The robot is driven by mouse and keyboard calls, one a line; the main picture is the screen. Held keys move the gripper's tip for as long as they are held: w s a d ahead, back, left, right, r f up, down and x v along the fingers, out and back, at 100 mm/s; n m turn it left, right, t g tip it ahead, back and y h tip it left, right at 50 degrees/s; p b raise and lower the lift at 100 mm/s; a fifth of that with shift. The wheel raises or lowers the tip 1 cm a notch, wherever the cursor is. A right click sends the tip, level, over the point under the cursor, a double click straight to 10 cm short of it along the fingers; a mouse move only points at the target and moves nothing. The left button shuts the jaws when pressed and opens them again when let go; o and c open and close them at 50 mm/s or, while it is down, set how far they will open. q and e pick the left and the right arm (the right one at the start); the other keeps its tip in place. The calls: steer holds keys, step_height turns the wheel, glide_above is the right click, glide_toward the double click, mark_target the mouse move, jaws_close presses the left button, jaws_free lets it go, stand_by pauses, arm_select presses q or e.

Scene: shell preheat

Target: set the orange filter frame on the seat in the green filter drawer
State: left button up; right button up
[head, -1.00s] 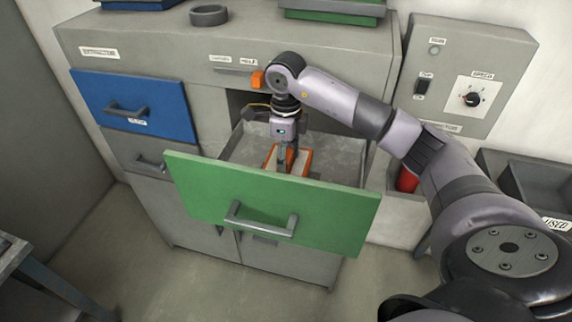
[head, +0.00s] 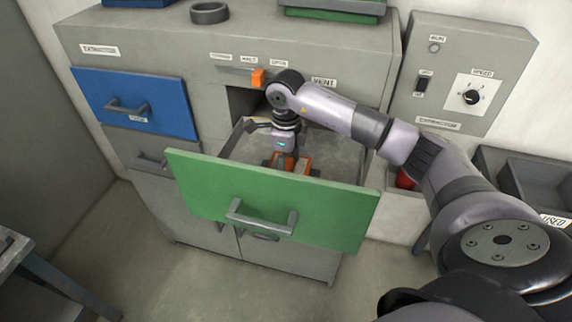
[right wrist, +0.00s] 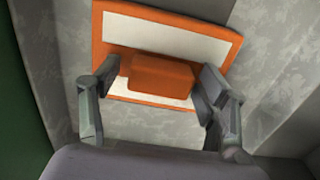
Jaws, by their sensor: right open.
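The green filter drawer (head: 335,215) is pulled open. Inside it lies the orange filter frame (head: 303,164), a rectangle with a pale panel and a raised orange grip block in the right wrist view (right wrist: 160,82). My right gripper (head: 284,160) is low in the drawer over the frame. In the right wrist view its fingers (right wrist: 158,74) are apart, one on each side of the grip block, with a small gap at the left. The seat is not distinguishable, and the drawer front hides part of the frame. My left gripper is out of view.
A blue drawer (head: 135,102) is shut at the left of the grey cabinet. An orange knob (head: 258,77) sits above the opening. A dark ring (head: 209,13) and a green tray (head: 332,14) are on top. A control box (head: 460,75) stands at the right.

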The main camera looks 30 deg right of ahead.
steer(key=shift+r, duration=0.1)
steer(key=shift+r, duration=0.15)
step_height(320, 180, up, 12)
steer(key=b, duration=0.3)
stand_by(0.6)
